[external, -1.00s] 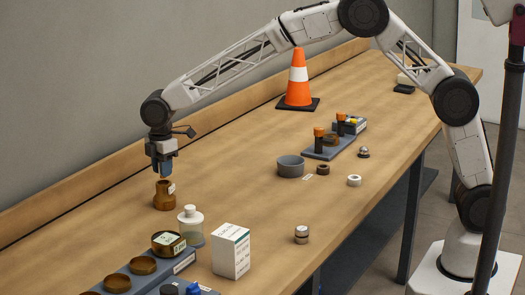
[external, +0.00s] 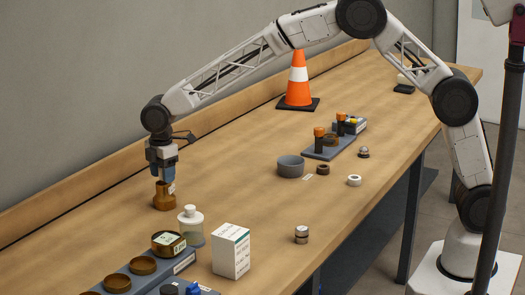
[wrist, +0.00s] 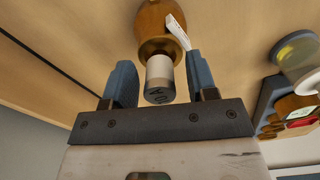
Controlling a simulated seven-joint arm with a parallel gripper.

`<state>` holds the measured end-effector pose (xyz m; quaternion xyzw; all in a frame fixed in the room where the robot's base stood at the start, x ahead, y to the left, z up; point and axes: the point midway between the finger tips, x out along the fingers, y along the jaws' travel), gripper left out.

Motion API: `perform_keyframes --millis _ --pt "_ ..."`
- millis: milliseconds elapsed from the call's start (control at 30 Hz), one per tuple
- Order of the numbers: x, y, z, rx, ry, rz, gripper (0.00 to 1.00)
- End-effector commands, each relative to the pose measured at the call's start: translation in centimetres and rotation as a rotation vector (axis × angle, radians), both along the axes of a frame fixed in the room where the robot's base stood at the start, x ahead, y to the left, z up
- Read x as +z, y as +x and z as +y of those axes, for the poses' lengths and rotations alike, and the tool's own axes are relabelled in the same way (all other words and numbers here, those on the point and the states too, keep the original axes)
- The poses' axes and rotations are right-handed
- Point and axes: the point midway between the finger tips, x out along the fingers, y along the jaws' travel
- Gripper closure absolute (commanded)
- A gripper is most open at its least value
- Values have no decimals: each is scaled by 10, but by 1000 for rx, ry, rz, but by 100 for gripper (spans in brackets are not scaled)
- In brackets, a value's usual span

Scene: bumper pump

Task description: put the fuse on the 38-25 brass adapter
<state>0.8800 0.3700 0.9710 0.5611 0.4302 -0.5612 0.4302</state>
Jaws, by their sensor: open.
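The brown, bottle-shaped brass adapter (external: 164,197) stands on the bench with a small white tag on its side. It also shows in the wrist view (wrist: 155,22). A short pale cylinder with a grey, marked end, seemingly the fuse (wrist: 160,78), sits at the adapter's narrow neck in the wrist view; how firmly it is seated cannot be told. My gripper (external: 163,179) is open right above the adapter, its two blue fingers on either side of the cylinder with a narrow gap at each side.
A clear jar with a white cap (external: 190,224) stands close in front of the adapter. A white box (external: 231,251) and a grey rack with brown cups (external: 143,265) are nearer. A grey bowl (external: 290,167) and an orange cone (external: 298,80) stand farther back.

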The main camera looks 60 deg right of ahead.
Motion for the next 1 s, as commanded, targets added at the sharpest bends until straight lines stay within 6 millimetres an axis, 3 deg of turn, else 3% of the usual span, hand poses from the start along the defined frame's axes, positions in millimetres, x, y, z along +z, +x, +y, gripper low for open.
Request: perform_keyframes --millis 367,1000 --pt "15 0 0 0 1 -2 47" --pt "107 0 0 0 1 -1 47"
